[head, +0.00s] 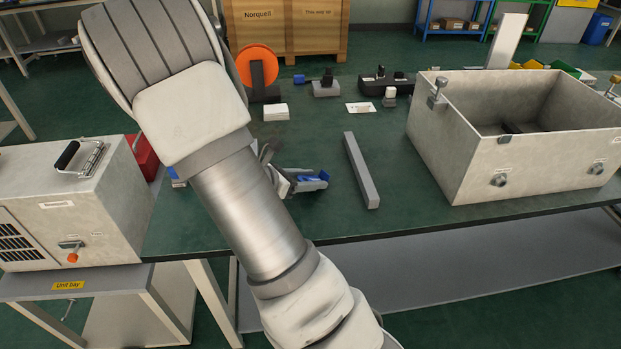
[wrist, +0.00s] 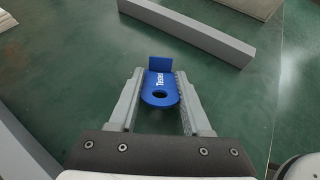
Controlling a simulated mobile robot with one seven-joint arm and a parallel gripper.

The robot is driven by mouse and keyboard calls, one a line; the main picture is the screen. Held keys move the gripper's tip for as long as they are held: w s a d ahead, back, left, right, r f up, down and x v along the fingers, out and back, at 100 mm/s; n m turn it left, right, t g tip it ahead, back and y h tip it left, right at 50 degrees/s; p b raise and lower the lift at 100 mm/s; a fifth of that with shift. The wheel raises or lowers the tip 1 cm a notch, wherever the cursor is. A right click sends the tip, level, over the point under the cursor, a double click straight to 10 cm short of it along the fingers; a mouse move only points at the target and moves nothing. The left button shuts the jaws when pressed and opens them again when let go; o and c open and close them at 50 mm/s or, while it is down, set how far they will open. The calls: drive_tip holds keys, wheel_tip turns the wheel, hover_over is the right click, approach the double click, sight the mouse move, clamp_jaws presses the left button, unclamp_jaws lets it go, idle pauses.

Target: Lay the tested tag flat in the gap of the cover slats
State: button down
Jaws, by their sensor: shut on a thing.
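A blue tag (wrist: 159,98) with white lettering "Tested", a round hole at the near end and an upturned far edge is between the fingers of my gripper (wrist: 160,76) in the wrist view. My gripper (head: 302,182) is shut on it, over the green bench top near its front edge; the tag's blue (head: 318,177) shows there in the head view. My arm hides part of the gripper. I cannot tell whether these are the cover slats.
A grey bar (head: 362,170) lies on the bench (head: 385,225) right of my gripper. A large open-topped metal box (head: 475,165) stands farther right. An orange disc (head: 257,64), white cards (head: 276,112) and small black devices stand behind. Bare bench lies between bar and box.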

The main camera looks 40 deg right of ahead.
drive_tip(key=shift+c, duration=1.4)
unclamp_jaws()
drive_tip(key=p+v, duration=0.5)
drive_tip(key=v, duration=1.2)
drive_tip(key=shift+a, duration=0.25)
drive_tip(key=shift+r, duration=0.1)
drive_tip(key=shift+s+r+m, duration=0.15)
drive_tip(key=shift+s+m, duration=0.05)
drive_tip(key=shift+m, duration=0.1)
drive_tip(key=s+a+r+m+t+y, duration=0.7)
drive_tip(key=s+r+m+y, duration=0.5)
drive_tip(key=s+r+m, duration=0.4)
wheel_tip(320, 180, up, 14)
drive_tip(key=w+a+m+g+p, duration=0.1)
drive_tip(key=w+p, duration=0.1)
drive_tip(key=p, duration=1.3)
drive_tip(key=shift+a+f, duration=0.2)
